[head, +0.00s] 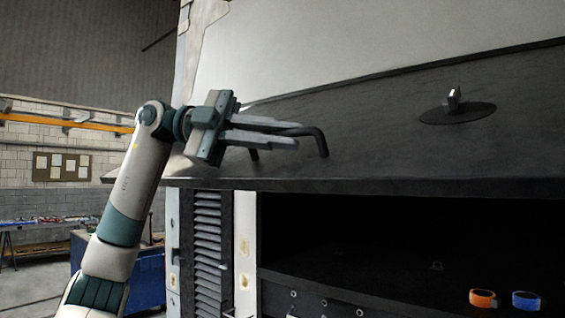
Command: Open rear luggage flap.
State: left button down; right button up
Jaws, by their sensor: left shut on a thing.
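The dark rear luggage flap (385,130) is lifted and slopes above the open, dark luggage compartment (345,225). A black bar handle (321,146) stands out from the flap's left part. My left gripper (292,134) has its two fingers around this handle and is shut on it. Part of the handle is hidden behind the fingers. A small metal latch (453,99) on a dark round plate sits on the flap's right part, apart from the gripper. My right gripper is not in view.
An orange strap roll (483,299) and a blue strap roll (525,301) lie in the compartment at lower right. A louvred panel (207,250) stands left of the opening. A blue cabinet (150,278) is behind my left arm. Floor shows at far left.

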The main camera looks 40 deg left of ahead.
pick_arm(q)
jog(key=shift+s+r, duration=0.25)
jog(key=shift+r, duration=0.35)
jog(key=shift+s+r, duration=0.25)
jog(key=shift+r, duration=0.35)
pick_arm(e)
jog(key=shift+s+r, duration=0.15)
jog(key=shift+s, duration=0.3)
pick_arm(q)
jog(key=c, duration=1.8)
grip_release()
jog(key=shift+a, duration=0.1)
